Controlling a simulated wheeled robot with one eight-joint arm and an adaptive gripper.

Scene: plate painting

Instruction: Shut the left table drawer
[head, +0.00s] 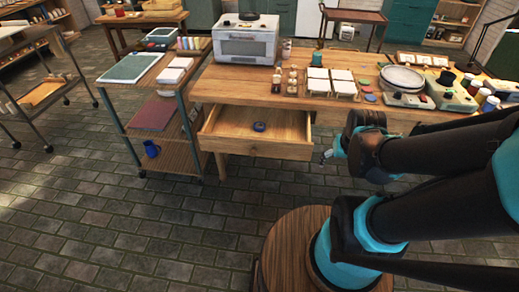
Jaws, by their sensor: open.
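The left table drawer (221,142) is pulled out from the front of the wooden table (225,85). A small dark blue round object (259,127) lies inside it. The drawer front faces me and has a small knob near its middle. My gripper (324,161) is just right of the drawer's front right corner, at about the height of the drawer front in the picture. It looks small and partly hidden by my wrist, and it holds nothing that I can see. I cannot tell whether it touches the drawer.
A wheeled shelf cart (185,110) stands close to the left of the drawer. A white oven (247,40), small bottles, white tiles and a turntable (403,78) stand on the table. The brick floor (150,235) in front of the drawer is clear.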

